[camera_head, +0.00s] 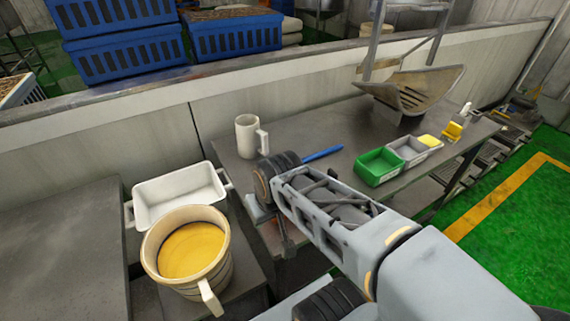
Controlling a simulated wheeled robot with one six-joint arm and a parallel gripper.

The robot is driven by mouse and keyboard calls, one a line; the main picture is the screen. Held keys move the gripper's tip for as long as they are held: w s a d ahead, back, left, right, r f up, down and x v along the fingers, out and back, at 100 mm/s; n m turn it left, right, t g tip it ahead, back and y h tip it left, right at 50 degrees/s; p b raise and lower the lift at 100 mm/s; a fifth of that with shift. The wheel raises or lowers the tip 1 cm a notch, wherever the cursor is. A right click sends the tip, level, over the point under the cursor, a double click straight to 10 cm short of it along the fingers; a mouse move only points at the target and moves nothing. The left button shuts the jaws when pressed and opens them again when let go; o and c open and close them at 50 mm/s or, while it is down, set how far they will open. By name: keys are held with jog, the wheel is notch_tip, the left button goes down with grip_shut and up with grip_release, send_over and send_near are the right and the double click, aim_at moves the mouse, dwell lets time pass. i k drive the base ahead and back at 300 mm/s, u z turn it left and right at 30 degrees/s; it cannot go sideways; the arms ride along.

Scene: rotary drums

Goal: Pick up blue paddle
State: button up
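The blue paddle (323,153) lies on the dark grey table (310,128), to the right of a white mug. Only a slim blue length shows, and my arm's wrist is close to its left end in the picture, so part of it may be hidden. My arm reaches in from the lower right. My gripper (270,222) hangs below the wrist near the table's front left edge, left of and nearer than the paddle. It appears apart from the paddle. The wrist largely hides its fingers, so I cannot tell whether they are open or shut.
The white mug (246,137) stands behind the wrist. Green (379,166) and grey (408,149) bins sit right of the paddle. A slotted metal scoop (412,92) is behind them. A white tray (149,212) and a pot of yellow contents (154,274) stand at left.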

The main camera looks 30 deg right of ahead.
aim_at(323, 152)
jog(key=k, duration=1)
jog(key=z, duration=2.2)
jog(key=i, duration=1.5)
jog(key=u, duration=2.25)
jog(key=i, duration=0.5)
jog(key=z, duration=0.05)
